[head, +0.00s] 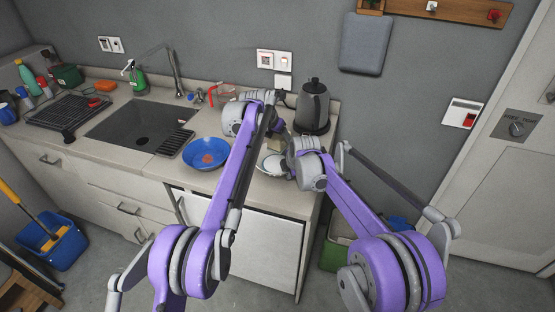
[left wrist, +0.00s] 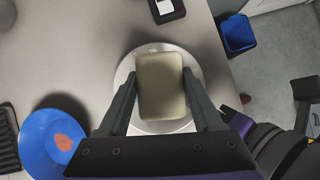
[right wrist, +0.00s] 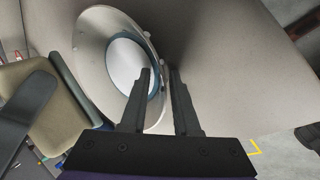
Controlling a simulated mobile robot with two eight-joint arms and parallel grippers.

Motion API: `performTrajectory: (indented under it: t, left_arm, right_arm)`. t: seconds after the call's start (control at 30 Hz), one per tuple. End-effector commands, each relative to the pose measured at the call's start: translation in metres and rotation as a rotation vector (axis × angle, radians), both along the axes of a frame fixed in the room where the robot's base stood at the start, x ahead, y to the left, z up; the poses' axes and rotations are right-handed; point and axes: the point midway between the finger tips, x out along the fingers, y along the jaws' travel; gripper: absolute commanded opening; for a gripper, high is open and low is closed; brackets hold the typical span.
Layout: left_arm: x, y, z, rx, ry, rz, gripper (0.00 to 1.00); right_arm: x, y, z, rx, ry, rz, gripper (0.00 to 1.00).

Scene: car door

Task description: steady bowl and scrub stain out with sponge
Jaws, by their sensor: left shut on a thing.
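My left gripper (left wrist: 159,78) is shut on a beige sponge (left wrist: 160,88), held over a round white dish (left wrist: 150,126) in the left wrist view. The sponge also shows at the left of the right wrist view (right wrist: 48,108). The blue bowl (head: 207,155), with an orange-red stain (head: 208,158) inside, sits on the counter right of the sink. It also shows in the left wrist view (left wrist: 38,150), apart from my grippers. My right gripper (right wrist: 160,70) is open over the white dish's edge; whether it touches is unclear. My arms hide both fingertips in the head view.
A dark kettle (head: 313,106) stands behind my grippers near the counter's right end. The sink (head: 135,125) lies left of the blue bowl. A drying rack (head: 62,113) and green soap bottle (head: 138,78) are farther left. Bare counter lies around the blue bowl's front.

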Motion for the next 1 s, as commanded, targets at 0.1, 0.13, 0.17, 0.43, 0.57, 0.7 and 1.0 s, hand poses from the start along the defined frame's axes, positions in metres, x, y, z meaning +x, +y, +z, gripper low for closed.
performTrajectory:
  t: [0.1, 0.13, 0.17, 0.43, 0.57, 0.7, 1.0]
  left_arm:
    - [0.0, 0.0, 0.0, 0.0, 0.0, 0.0, 0.22]
    - [0.0, 0.0, 0.0, 0.0, 0.0, 0.0, 0.22]
    - [0.0, 0.0, 0.0, 0.0, 0.0, 0.0, 0.22]
    - [0.0, 0.0, 0.0, 0.0, 0.0, 0.0, 0.22]
    - [0.0, 0.0, 0.0, 0.0, 0.0, 0.0, 0.22]
    - [0.0, 0.0, 0.0, 0.0, 0.0, 0.0, 0.22]
    - [0.0, 0.0, 0.0, 0.0, 0.0, 0.0, 0.22]
  right_arm:
    - [-0.001, 0.0, -0.001, -0.001, 0.005, 0.001, 0.43]
    - [-0.001, 0.0, -0.001, -0.001, 0.006, 0.001, 0.43]
    - [-0.001, 0.0, -0.002, -0.001, 0.006, 0.001, 0.43]
    - [-0.011, -0.003, 0.016, -0.001, 0.006, 0.001, 0.43]
    - [-0.024, -0.007, 0.04, 0.0, 0.004, 0.001, 0.43]
    - [-0.038, -0.012, 0.066, -0.001, 0.003, 0.0, 0.43]
    - [-0.056, -0.018, 0.1, 0.0, 0.001, 0.0, 0.43]
